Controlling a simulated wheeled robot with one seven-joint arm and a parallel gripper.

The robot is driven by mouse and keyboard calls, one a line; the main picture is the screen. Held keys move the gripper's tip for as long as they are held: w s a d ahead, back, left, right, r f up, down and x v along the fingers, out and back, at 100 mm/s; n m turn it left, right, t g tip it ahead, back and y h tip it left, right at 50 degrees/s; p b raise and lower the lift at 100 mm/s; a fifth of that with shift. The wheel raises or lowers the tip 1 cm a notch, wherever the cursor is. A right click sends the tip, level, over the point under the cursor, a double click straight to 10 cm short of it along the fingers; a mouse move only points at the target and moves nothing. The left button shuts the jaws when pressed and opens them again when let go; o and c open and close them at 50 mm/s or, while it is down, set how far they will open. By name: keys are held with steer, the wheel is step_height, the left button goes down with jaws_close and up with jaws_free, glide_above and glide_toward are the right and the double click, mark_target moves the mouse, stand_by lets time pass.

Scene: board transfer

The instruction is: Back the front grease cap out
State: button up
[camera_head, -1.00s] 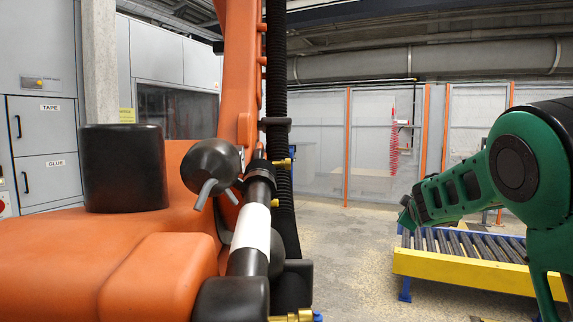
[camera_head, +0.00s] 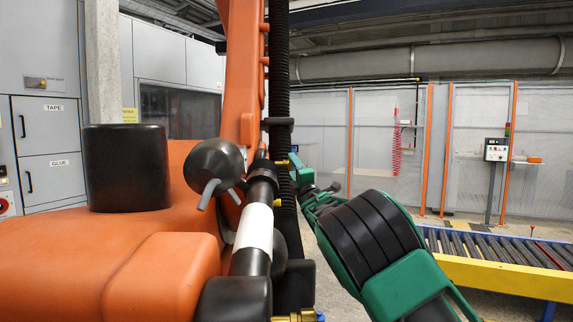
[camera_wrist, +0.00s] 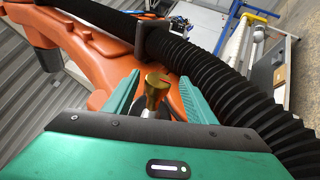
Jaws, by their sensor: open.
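A brass grease cap (camera_wrist: 156,90) with a red mark on its top shows in the wrist view, on a pale metal stem in front of the orange robot. My gripper (camera_wrist: 158,80) is open, with one green finger on each side of the cap and visible gaps between. In the head view my gripper (camera_head: 299,172) is small, beside the black hose, and its fingertips are partly hidden. A brass fitting (camera_head: 283,162) shows there beside the hose. Another brass piece (camera_head: 299,316) sits at the bottom edge. I cannot tell which of these is the front cap.
The orange robot (camera_head: 120,270) fills the left side. A ribbed black hose (camera_head: 279,75) runs up its arm, and in the wrist view the hose (camera_wrist: 215,85) passes close to my right finger. A roller conveyor (camera_head: 500,272) with a yellow side stands at the right.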

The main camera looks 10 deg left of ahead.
steer(key=x, duration=0.6)
steer(key=shift+w, duration=0.3)
steer(key=shift+a+r, duration=0.1)
steer(key=c, duration=1)
